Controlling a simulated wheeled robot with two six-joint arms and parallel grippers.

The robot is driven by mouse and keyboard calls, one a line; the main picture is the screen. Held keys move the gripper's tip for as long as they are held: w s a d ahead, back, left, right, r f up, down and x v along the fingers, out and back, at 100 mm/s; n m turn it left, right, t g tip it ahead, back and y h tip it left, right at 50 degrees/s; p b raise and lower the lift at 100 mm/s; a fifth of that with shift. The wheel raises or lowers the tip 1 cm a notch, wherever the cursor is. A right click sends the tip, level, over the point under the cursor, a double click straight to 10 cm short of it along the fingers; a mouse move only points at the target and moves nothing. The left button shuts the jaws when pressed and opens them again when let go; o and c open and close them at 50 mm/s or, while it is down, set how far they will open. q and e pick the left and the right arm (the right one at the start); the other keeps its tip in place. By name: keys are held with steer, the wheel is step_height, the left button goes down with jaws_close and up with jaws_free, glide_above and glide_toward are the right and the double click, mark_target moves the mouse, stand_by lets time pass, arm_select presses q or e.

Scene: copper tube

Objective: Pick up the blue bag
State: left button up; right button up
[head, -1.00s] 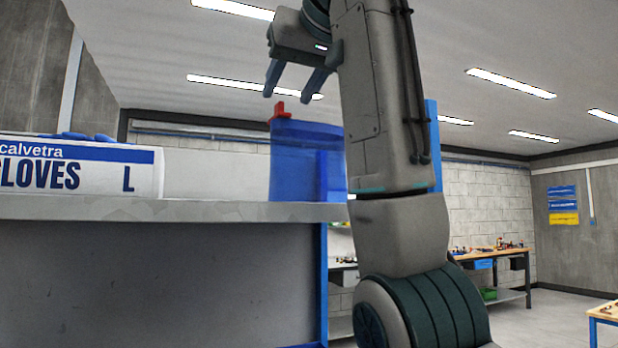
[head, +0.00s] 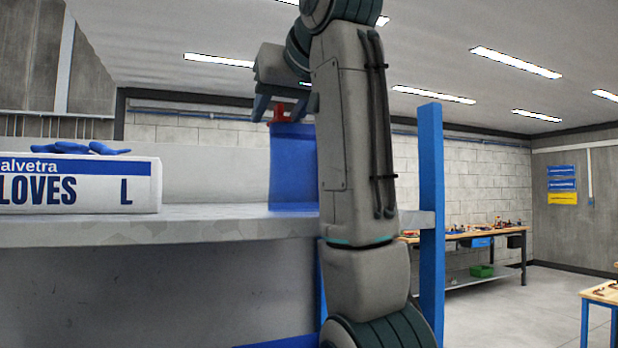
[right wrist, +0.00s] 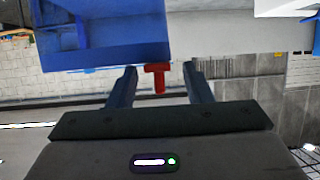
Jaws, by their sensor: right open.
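The blue bag (head: 292,165) stands upright on the grey shelf, with a red T-shaped piece (head: 281,113) on top. My right arm covers its right side in the head view. My right gripper (head: 279,108) is open, fingers pointing down over the bag's top. In the right wrist view the blue bag (right wrist: 105,38) fills the upper left, and the red piece (right wrist: 155,76) sits between the two fingers of my right gripper (right wrist: 160,68), with gaps on both sides. My left gripper is not in view.
A white and blue glove box (head: 80,185) stands left on the shelf (head: 160,230), blue gloves (head: 85,149) on top. A blue post (head: 431,220) rises right of my arm. A workbench (head: 480,240) stands behind. The shelf between box and bag is clear.

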stand_by(0.3)
steer(key=c, duration=1)
steer(key=shift+r, duration=0.1)
